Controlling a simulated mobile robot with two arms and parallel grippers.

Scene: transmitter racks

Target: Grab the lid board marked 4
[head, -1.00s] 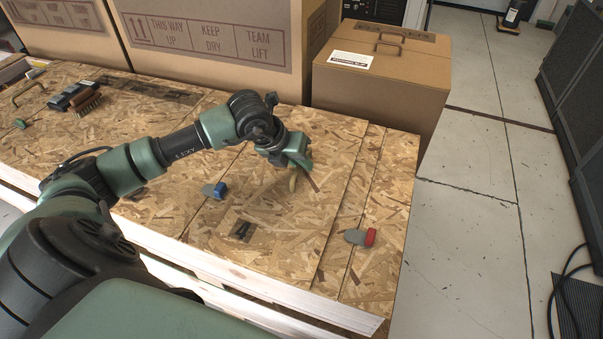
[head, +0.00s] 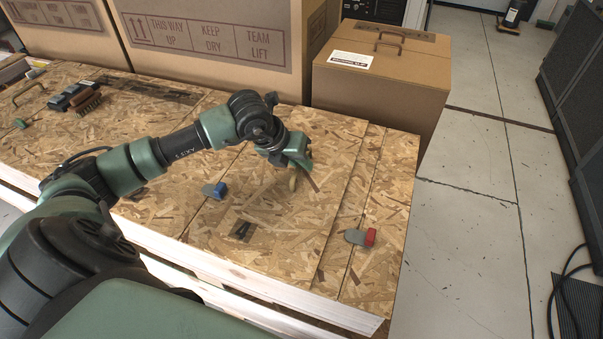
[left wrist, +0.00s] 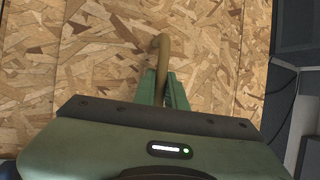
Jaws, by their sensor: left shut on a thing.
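A lid board (head: 285,235) of pressed wood chips lies on the crate, with a dark stencilled mark (head: 242,230) near its front edge. The mark is too small to read surely. A tan curved handle (head: 293,182) stands up from this board. My left gripper (head: 297,174) is at the handle, shut on it. In the left wrist view the handle (left wrist: 161,50) runs between the green fingers of my left gripper (left wrist: 164,85), with the board's chips behind. The board appears to lie flat. My right gripper is not in view.
A blue-ended wedge (head: 214,190) lies on the boards to the left, and a red-ended wedge (head: 360,237) to the right. A brush (head: 88,103) lies farther left. Cardboard boxes (head: 380,75) stand behind. Clear floor (head: 460,220) lies to the right.

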